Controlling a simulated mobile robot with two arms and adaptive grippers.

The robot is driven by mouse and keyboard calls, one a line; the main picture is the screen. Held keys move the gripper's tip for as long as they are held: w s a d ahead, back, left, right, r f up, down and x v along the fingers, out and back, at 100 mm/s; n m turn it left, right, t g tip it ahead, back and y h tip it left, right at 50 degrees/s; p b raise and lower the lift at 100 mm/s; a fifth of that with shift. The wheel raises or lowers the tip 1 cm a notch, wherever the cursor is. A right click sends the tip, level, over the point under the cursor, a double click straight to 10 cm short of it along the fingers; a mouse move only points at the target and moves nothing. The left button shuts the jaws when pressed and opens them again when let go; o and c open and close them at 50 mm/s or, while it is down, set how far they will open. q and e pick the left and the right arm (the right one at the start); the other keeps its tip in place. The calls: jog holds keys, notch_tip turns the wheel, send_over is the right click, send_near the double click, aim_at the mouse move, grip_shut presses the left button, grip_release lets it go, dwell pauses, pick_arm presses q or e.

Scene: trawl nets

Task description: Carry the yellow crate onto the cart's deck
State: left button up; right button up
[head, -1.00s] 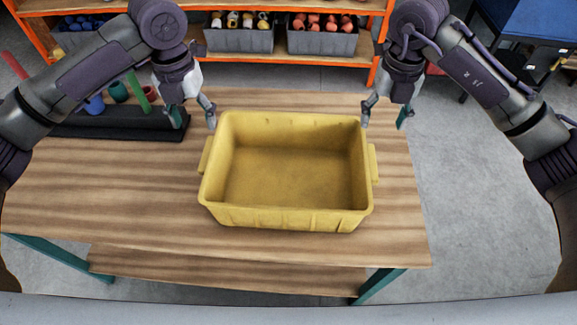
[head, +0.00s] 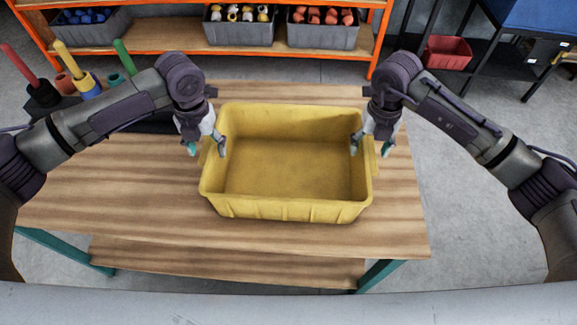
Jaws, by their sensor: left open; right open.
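The yellow crate (head: 286,208) is empty and stands upright on the wooden table. Its left handle and right handle (head: 374,158) stick out at its short sides. My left gripper (head: 206,150) is open at the crate's left wall, one finger over the inside and one outside. My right gripper (head: 370,150) is open at the right wall in the same way. Both sit at about rim height; I cannot tell whether the fingers touch the crate. I cannot make out the cart with certainty.
The wooden table (head: 110,195) is clear to the left of the crate. A dark rack with coloured spools (head: 88,85) stands at its back left. An orange shelf (head: 250,57) with grey bins is behind. A red bin (head: 447,52) and a blue-topped stand (head: 530,18) are at back right.

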pick_arm(q)
jog(key=shift+f, duration=0.85)
pick_arm(e)
jog(key=shift+f, duration=0.85)
pick_arm(q)
grip_shut()
pick_arm(e)
grip_shut()
pick_arm(q)
jog(key=shift+r, duration=0.1)
pick_arm(e)
jog(key=shift+r, duration=0.1)
